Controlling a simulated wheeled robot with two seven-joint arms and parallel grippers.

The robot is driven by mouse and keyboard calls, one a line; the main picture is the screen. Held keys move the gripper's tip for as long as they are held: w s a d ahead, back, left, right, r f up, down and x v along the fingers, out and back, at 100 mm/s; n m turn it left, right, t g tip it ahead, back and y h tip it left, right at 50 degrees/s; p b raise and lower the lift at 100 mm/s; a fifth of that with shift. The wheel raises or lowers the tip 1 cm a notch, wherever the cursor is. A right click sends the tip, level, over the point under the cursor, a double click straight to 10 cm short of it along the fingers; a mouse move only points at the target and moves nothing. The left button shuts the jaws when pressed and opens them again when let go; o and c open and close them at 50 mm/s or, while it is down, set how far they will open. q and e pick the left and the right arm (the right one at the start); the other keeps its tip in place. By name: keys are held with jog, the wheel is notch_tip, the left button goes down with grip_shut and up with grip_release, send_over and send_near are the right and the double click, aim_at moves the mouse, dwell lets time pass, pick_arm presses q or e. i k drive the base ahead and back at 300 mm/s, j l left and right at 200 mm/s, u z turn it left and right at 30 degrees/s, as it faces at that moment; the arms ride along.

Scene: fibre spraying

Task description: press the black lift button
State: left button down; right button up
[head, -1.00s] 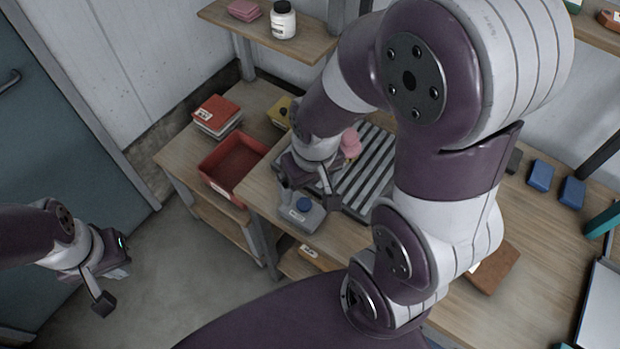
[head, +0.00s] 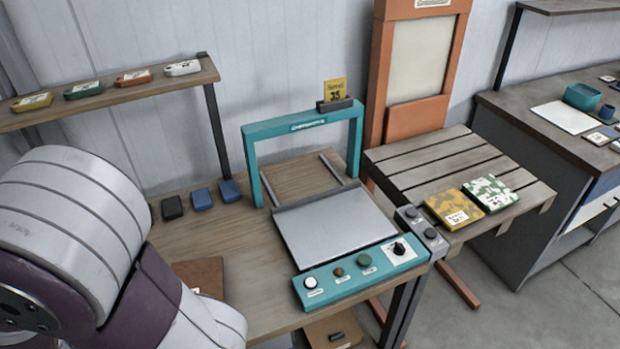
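No button can be read as the lift button at this size. A grey control box (head: 421,229) with two small round buttons, an upper one (head: 410,212) and a lower one (head: 431,233), sits between the teal machine and the slatted table; their colours are hard to tell. A black knob (head: 399,248) is at the right end of the teal machine's front panel (head: 345,282), beside a green button (head: 364,260), a brownish button (head: 338,271) and a white button (head: 311,283). Neither gripper is in view; only links of my arm show at the lower left.
The teal machine's frame (head: 303,123) arches over a pale plate (head: 335,225) on the wooden bench. The slatted table (head: 430,162) holds yellow (head: 454,207) and green (head: 490,193) patterned packs before an orange upright frame (head: 380,70). Coloured blocks line the left shelf (head: 150,85).

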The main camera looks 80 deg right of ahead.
aim_at(431, 232)
jog(key=z, duration=3.55)
jog(key=l, duration=0.1)
